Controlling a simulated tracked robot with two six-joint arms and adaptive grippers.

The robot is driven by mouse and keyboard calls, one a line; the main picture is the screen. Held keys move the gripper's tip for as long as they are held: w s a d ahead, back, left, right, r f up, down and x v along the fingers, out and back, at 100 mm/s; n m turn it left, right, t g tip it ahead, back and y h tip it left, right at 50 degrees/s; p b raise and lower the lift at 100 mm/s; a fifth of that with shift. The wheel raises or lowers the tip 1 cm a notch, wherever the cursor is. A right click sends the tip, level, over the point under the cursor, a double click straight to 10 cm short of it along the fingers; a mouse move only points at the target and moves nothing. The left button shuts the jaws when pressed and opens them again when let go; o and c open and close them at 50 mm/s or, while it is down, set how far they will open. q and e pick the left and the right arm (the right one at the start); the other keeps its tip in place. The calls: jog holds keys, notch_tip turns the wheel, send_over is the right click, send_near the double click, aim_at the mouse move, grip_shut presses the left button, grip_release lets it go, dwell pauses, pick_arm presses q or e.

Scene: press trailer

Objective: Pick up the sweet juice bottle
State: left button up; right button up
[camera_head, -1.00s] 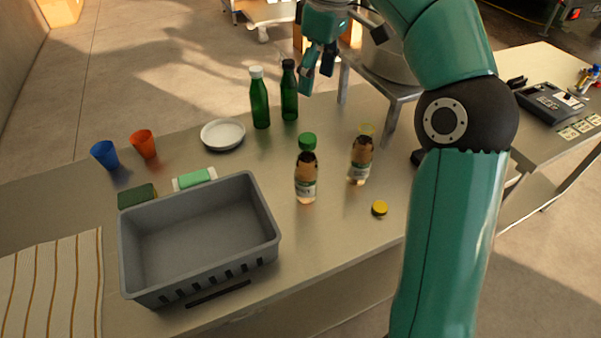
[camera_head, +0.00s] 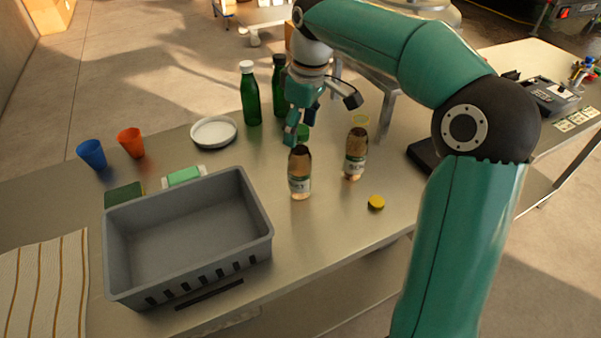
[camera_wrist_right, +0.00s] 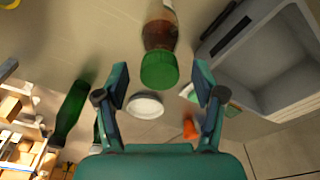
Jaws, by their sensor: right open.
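The juice bottle with the green cap (camera_head: 303,132) stands upright on the table; its amber body (camera_head: 300,180) has a label only partly legible, ending in "T". It also shows in the wrist view (camera_wrist_right: 160,35), cap (camera_wrist_right: 159,70) towards me. A second juice bottle (camera_head: 355,158), with a yellow ring at its neck and a label starting "SO", stands to its right. My right gripper (camera_head: 301,122) is open, beside and behind the green cap. In the wrist view its fingers (camera_wrist_right: 162,88) are spread, with the cap ahead between them; contact is not visible. My left gripper is not in view.
Two green bottles (camera_head: 250,95) (camera_head: 279,80) stand close behind my right gripper. A grey crate (camera_head: 262,222), a white plate (camera_head: 214,132), a sponge (camera_head: 184,177) and two cups (camera_head: 92,153) (camera_head: 130,141) are left. A yellow cap (camera_head: 376,202) lies front right. The front middle is clear.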

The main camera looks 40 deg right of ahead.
jog(key=shift+f, duration=0.7)
grip_shut()
jog(key=shift+r, duration=0.1)
